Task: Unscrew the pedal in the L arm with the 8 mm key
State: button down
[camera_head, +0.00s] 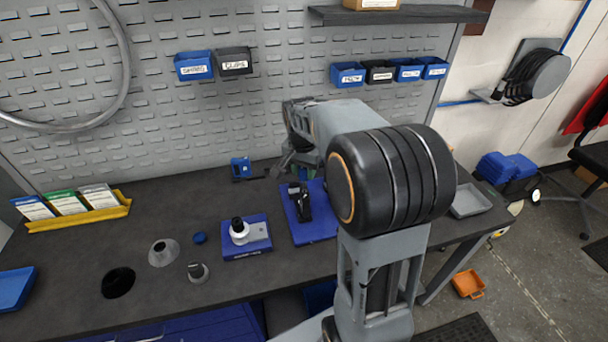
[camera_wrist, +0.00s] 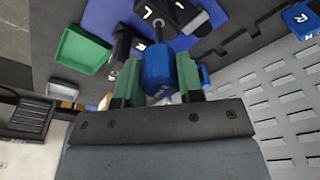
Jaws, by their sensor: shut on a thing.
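In the wrist view my gripper (camera_wrist: 159,84) has its two green fingers shut on the blue handle of a key (camera_wrist: 158,70). The key's dark shaft points up the picture to a dark part marked L (camera_wrist: 150,12), the L arm. I cannot tell whether the tip sits in the pedal or only close to it. A dark part marked R (camera_wrist: 138,46) lies left of the handle. These parts are over a blue plate (camera_wrist: 108,22). In the head view my arm hides most of the gripper; a black crank part (camera_head: 299,203) stands on the blue plate (camera_head: 318,231).
A blue stand with a white round fixture (camera_head: 240,233) is left of the plate. A grey cone (camera_head: 163,252) and a black disc (camera_head: 118,283) lie farther left. A grey tray (camera_head: 470,201) is at the right. Labelled bins (camera_head: 194,66) hang on the rear panel.

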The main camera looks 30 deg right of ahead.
jog(key=shift+f+b, duration=0.3)
jog(key=shift+f, duration=0.15)
dwell(0.6)
jog(key=c, duration=1.4)
grip_release()
grip_shut()
jog(key=m, duration=0.6)
jog(key=shift+f+g, duration=0.1)
jog(key=shift+g, duration=0.2)
jog(key=shift+m, duration=0.3)
